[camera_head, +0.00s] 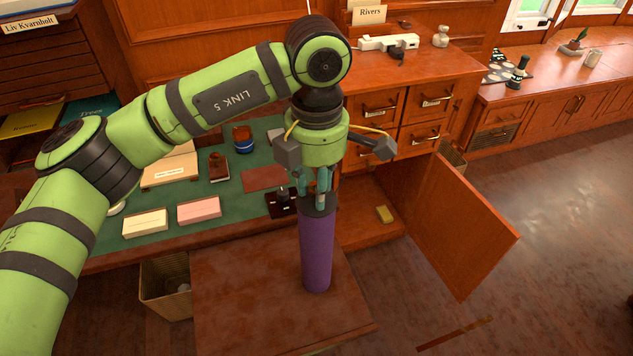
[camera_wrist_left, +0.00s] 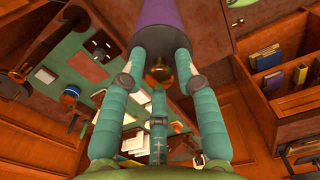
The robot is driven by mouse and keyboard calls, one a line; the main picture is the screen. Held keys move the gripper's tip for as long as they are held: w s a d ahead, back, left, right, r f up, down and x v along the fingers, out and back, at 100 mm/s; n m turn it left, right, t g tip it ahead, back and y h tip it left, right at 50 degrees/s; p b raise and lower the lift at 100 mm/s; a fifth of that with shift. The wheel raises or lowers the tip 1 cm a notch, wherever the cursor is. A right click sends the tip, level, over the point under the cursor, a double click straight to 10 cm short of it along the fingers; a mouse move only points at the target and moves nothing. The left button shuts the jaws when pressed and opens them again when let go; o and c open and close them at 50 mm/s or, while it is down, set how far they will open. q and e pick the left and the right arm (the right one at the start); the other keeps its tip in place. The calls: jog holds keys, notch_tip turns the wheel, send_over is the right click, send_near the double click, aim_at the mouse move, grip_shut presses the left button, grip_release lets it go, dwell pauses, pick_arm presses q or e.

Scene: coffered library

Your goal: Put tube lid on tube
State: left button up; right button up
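A purple tube (camera_head: 316,252) stands upright in the head view on a brown wooden surface. A dark tube lid (camera_head: 318,208) is at its top end; I cannot tell whether it is fully seated. My left gripper (camera_head: 318,190) points down over the top of the tube, with its teal fingers around the lid. In the left wrist view the purple tube (camera_wrist_left: 157,13) runs away from my gripper (camera_wrist_left: 158,78). A brownish round knob (camera_wrist_left: 158,72) shows between the fingers. Whether the fingers press on the lid is not clear. My right gripper is out of view.
The brown surface (camera_head: 240,305) has free room around the tube. Behind is a green-topped desk (camera_head: 160,235) with boxes and small items. An open cabinet door (camera_head: 465,225) stands at the right. A bin (camera_head: 165,288) is at the lower left.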

pick_arm(q)
jog(key=shift+r, duration=0.1)
dwell(0.3)
jog(key=shift+r+p, duration=1.5)
jog(key=shift+r, duration=1.45)
